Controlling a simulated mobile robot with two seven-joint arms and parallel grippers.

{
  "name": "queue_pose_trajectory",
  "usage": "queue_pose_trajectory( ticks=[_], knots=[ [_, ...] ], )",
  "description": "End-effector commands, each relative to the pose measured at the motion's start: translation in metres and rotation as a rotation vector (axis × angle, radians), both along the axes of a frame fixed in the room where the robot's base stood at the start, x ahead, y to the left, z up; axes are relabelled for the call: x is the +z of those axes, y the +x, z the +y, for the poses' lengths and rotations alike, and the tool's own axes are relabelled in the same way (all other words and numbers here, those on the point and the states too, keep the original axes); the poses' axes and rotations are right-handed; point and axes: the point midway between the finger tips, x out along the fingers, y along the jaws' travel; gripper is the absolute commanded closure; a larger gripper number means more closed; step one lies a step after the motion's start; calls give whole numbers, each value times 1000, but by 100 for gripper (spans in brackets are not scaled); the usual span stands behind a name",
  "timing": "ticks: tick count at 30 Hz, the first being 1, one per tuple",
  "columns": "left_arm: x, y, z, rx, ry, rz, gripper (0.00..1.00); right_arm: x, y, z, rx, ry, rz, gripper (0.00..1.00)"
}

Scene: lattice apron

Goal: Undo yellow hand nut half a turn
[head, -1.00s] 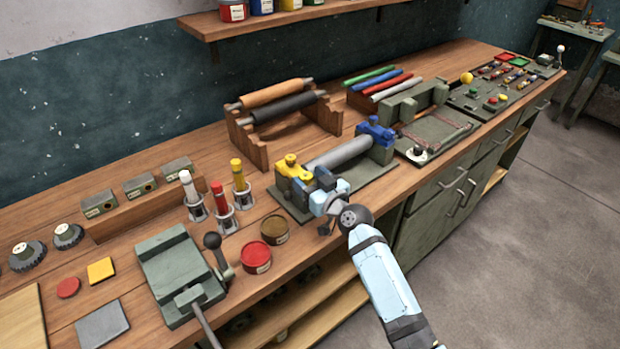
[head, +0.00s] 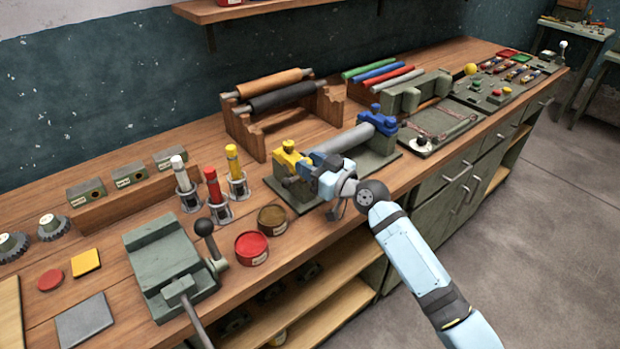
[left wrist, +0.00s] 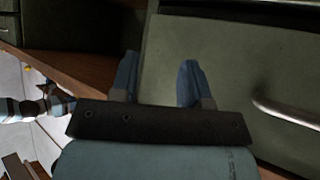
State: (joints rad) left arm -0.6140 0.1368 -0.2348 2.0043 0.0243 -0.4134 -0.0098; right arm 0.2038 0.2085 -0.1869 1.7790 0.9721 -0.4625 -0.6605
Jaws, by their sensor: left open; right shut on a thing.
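The yellow clamp end (head: 289,160) of the roller stand is on the bench in the head view, with a yellow knob (head: 289,146) on top. My right gripper (head: 308,168) is at the front side of this end, shut on the yellow hand nut. The fingers and wrist hide most of the nut, so its angle cannot be read. A grey roller (head: 342,143) runs from there to the blue clamp end (head: 383,124). My left gripper (left wrist: 158,78) shows in the left wrist view, open and empty, in front of a green cabinet front.
Red (head: 214,188) and yellow (head: 233,165) marker-like tubes stand in holders left of the stand. Open red (head: 251,247) and brown (head: 272,218) tins are near the front edge. A metal handle (left wrist: 285,115) is right of my left gripper.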

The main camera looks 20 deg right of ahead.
Motion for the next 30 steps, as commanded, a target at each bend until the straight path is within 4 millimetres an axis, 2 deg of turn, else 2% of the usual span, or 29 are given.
queue_pose_trajectory(
  ticks=[1,15,16,19,30],
  knots=[
    [-8,1,-1,3,-5,2,57,-3,1,-2,14,-3,-7,87],
    [-2,7,-4,15,-26,1,57,1,0,-1,52,-1,3,88],
    [-2,7,-4,15,-26,1,57,1,0,-1,52,-1,3,62],
    [-4,6,-4,15,-25,3,57,1,0,-1,52,-1,3,39],
    [-7,6,-4,15,-23,6,57,0,-4,-4,51,-3,3,38]
  ],
)
